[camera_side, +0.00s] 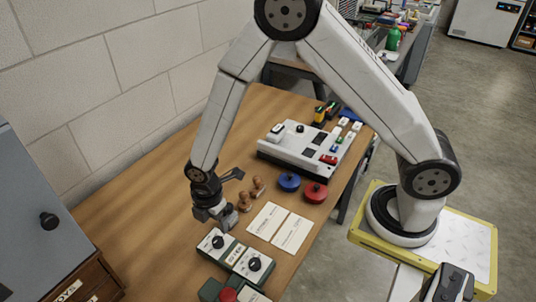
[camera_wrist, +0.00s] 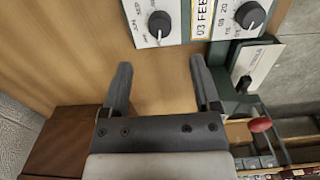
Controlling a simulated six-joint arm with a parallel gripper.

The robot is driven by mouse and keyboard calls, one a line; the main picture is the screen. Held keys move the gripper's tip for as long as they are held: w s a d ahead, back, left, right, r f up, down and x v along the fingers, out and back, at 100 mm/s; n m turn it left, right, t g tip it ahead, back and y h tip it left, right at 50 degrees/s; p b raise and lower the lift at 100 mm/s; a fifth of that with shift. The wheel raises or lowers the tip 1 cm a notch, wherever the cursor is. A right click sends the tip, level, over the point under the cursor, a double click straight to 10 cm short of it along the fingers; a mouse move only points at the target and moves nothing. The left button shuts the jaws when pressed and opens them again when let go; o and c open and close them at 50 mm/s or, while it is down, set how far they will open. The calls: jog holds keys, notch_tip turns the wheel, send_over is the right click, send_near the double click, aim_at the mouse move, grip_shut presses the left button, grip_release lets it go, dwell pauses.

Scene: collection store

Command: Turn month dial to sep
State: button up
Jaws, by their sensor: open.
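The month dial (camera_wrist: 160,22) is a round black knob with a pale pointer line, on a white plate at the top of the wrist view. SEP is among its small labels; the pointer line seems to face the lower edge, but the exact setting is too small to read. In the side view the month dial (camera_side: 217,242) is at the upper-left end of the green-framed stamp device (camera_side: 206,257). A window (camera_wrist: 203,18) beside it reads 03 FEB. My gripper (camera_wrist: 160,66) is open and empty; in the side view my gripper (camera_side: 226,225) is just above the dial, apart from it.
A second black dial (camera_wrist: 249,15) with numbers sits right of the window. A red-knobbed lever (camera_wrist: 260,124) is further right. Paper cards (camera_side: 281,227), wooden stamps (camera_side: 252,194), blue (camera_side: 289,181) and red (camera_side: 315,192) round tins lie nearby. A grey cabinet (camera_side: 40,200) stands left.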

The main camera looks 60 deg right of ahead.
aim_at(217, 240)
jog(key=shift+f, duration=0.2)
jog(key=shift+f, duration=3.7)
grip_shut()
